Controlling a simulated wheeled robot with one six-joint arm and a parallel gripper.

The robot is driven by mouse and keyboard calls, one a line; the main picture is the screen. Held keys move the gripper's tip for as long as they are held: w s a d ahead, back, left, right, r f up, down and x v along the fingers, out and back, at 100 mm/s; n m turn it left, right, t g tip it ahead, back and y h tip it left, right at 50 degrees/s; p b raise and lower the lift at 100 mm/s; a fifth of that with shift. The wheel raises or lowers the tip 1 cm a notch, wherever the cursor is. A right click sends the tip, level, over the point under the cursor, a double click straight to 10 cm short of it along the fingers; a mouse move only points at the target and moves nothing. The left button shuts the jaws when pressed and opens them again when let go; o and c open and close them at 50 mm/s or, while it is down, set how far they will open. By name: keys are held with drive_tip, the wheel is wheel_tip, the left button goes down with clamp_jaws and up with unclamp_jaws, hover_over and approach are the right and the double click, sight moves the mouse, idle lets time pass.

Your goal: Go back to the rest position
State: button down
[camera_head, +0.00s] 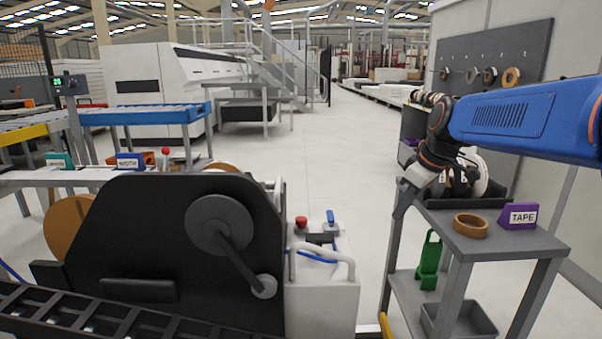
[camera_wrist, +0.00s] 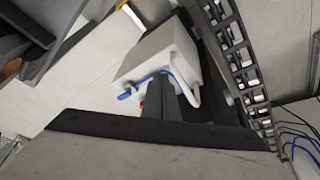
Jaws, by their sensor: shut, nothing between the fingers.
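My arm reaches in from the right edge of the head view, its blue link (camera_head: 520,120) above the grey cart. My gripper (camera_head: 399,207) hangs down and to the left at the cart's left end. Its fingers (camera_wrist: 165,108) show dark in the wrist view, shut together with nothing between them. Beyond them in that view is a white box-shaped housing (camera_wrist: 158,55) with a blue cable. My wrist partly hides the tape rolls on the cart.
The grey cart (camera_head: 545,247) bears a brown tape roll (camera_head: 470,232) and a purple TAPE sign (camera_head: 518,215). A green object (camera_head: 429,258) and a grey bin stand on its lower shelf. The black edge-banding machine (camera_head: 150,235) stands at left. Clear floor (camera_head: 345,200) lies between.

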drive_tip(key=s+d+f+m+h, duration=0.1)
drive_tip(key=s+f+m, duration=0.2)
drive_tip(key=s, duration=0.6)
drive_tip(key=s+d+f+m, duration=0.1)
drive_tip(key=s+f+m, duration=0.2)
drive_tip(key=s+f, duration=0.3)
drive_tip(key=s+d+f+m+t+h, duration=0.1)
drive_tip(key=s+f+m, duration=0.2)
drive_tip(key=s, duration=1.1)
drive_tip(key=shift+d+f+h, duration=0.3)
drive_tip(key=shift+d+f, duration=0.05)
drive_tip(key=shift+f, duration=0.45)
